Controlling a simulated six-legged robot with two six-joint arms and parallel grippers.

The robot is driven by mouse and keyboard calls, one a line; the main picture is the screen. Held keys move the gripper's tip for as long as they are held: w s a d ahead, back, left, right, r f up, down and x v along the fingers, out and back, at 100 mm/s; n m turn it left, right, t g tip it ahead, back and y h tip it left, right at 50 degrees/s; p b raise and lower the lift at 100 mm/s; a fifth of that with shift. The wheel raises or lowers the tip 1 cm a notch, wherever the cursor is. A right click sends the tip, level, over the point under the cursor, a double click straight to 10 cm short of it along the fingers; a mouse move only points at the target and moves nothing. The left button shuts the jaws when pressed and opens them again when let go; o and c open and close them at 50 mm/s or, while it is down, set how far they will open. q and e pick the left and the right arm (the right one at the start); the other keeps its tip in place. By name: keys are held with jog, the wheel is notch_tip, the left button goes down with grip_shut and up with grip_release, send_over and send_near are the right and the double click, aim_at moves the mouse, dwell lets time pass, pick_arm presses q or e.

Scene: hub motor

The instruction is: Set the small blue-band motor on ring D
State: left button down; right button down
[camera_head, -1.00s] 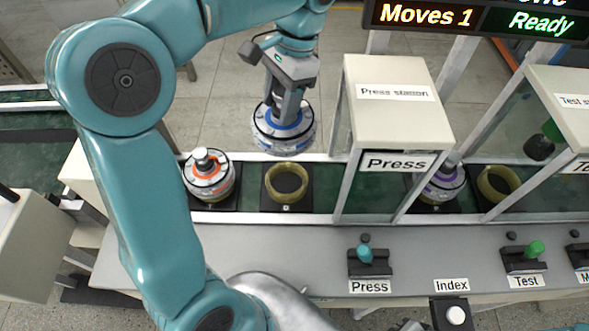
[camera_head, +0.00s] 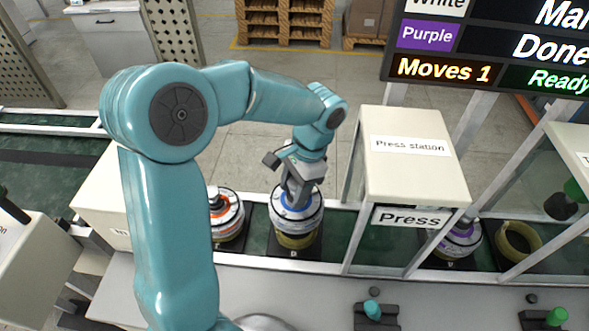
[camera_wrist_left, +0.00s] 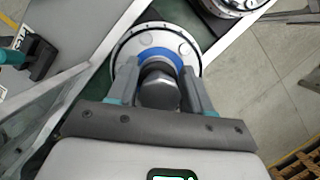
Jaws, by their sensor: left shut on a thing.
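The blue-band motor (camera_head: 297,221) is white with a blue band and upright. My left gripper (camera_head: 295,199) is shut on its top post from above. In the left wrist view the fingers (camera_wrist_left: 160,75) clasp the dark post, with the motor's disc (camera_wrist_left: 126,52) around it. The motor is at a yellow ring (camera_head: 295,241) on a dark plate, between the orange-band motor and the press station. Whether it is fully seated or slightly above the ring I cannot tell. I cannot read that ring's letter. My right gripper is out of view.
An orange-band motor (camera_head: 226,214) stands close on the left. The press station (camera_head: 411,160) rises close on the right, with a purple-band motor (camera_head: 457,238) beyond it. An empty yellow ring (camera_head: 519,239) lies farther right. Levers (camera_head: 372,311) line the front panel.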

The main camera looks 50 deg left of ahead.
pick_arm(q)
jog(key=shift+f, duration=2.75)
jog(key=shift+f, duration=0.15)
jog(key=shift+c, duration=2.4)
grip_release()
jog(key=shift+s+d, duration=0.1)
jog(key=shift+r, duration=0.2)
jog(key=v, duration=1.1)
jog(key=shift+w+r, duration=0.25)
jog(key=shift+r, duration=0.15)
